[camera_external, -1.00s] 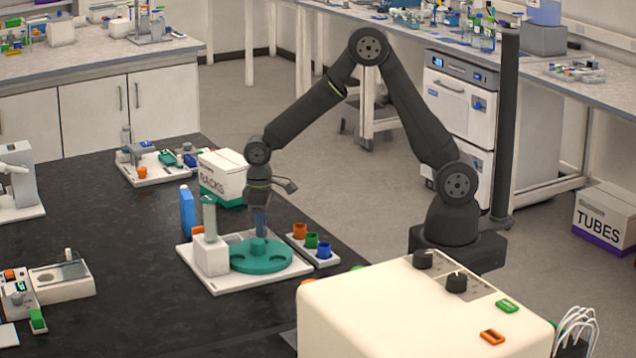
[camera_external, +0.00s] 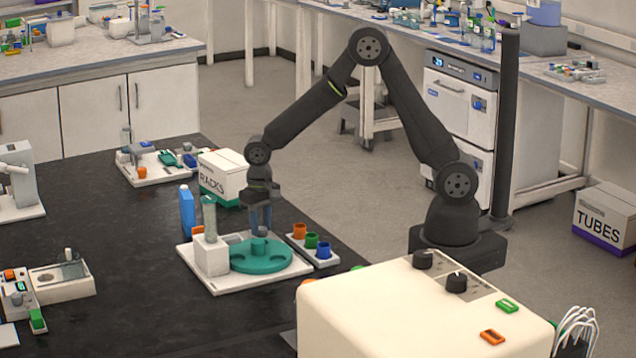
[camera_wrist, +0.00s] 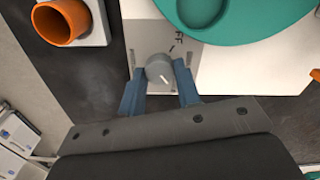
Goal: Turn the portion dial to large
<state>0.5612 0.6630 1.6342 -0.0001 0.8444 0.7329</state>
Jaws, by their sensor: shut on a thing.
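The dial (camera_wrist: 158,68) is a round grey knob on a light grey panel (camera_wrist: 146,34) in the wrist view. A pale pointer mark shows on its top, toward the lower right. A printed tick and the letters "FF" are beside it; the rest of the label is cut off or hidden. My gripper (camera_wrist: 160,73) has one blue finger on each side of the knob and is shut on it. In the external view, my gripper (camera_external: 261,217) points down behind the teal turntable (camera_external: 282,261), and the dial is hidden there.
The white base (camera_external: 222,287) also carries a white block with a grey-green cylinder (camera_external: 209,216). A rack with orange, green and blue cups (camera_external: 311,241) stands close on the right. A blue bottle (camera_external: 187,212) and white box (camera_external: 222,177) are behind.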

